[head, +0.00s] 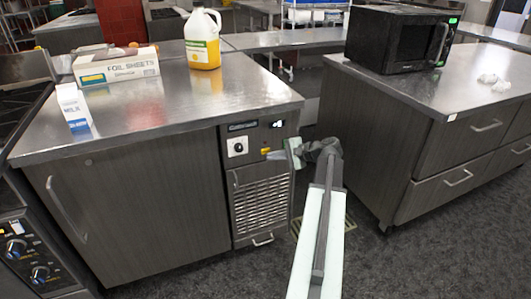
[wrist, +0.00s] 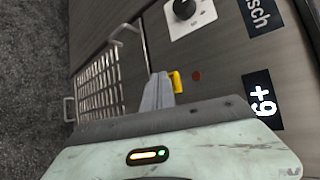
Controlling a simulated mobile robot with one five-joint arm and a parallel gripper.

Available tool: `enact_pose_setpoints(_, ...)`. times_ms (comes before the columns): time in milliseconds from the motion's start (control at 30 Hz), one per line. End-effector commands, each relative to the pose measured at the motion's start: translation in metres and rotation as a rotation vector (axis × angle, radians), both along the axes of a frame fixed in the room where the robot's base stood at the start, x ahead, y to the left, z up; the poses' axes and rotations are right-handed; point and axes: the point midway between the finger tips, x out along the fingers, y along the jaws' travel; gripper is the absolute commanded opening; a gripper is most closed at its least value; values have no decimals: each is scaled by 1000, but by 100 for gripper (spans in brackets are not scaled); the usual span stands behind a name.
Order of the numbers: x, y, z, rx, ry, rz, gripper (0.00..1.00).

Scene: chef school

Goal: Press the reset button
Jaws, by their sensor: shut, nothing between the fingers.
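The front panel of the counter unit (head: 250,138) carries a white dial plate with a black knob (head: 238,147), a small yellow part (head: 265,150) and a dark display. In the wrist view the yellow part (wrist: 177,82) shows beside my fingertips, with a small dark red round spot (wrist: 196,76) just past it. No label shows which of these is the reset button. My gripper (wrist: 161,78) is shut and empty, its tips at the panel close to the yellow part. I cannot tell whether they touch it. In the head view my gripper (head: 284,152) is in front of the panel's right side.
A vent grille (head: 262,200) lies below the panel. On the counter (head: 180,110) stand a milk carton (head: 73,108), a foil sheets box (head: 117,66) and a yellow jug (head: 203,40). A second counter (head: 450,90) with a microwave (head: 400,38) stands right, across a floor gap.

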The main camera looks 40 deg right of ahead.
Motion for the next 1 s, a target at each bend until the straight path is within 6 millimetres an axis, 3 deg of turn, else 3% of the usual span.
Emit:
enact_pose_setpoints(567,-45,19,0,0,0,0,0)
enact_pose_setpoints(1000,-46,19,0,0,0,0,0)
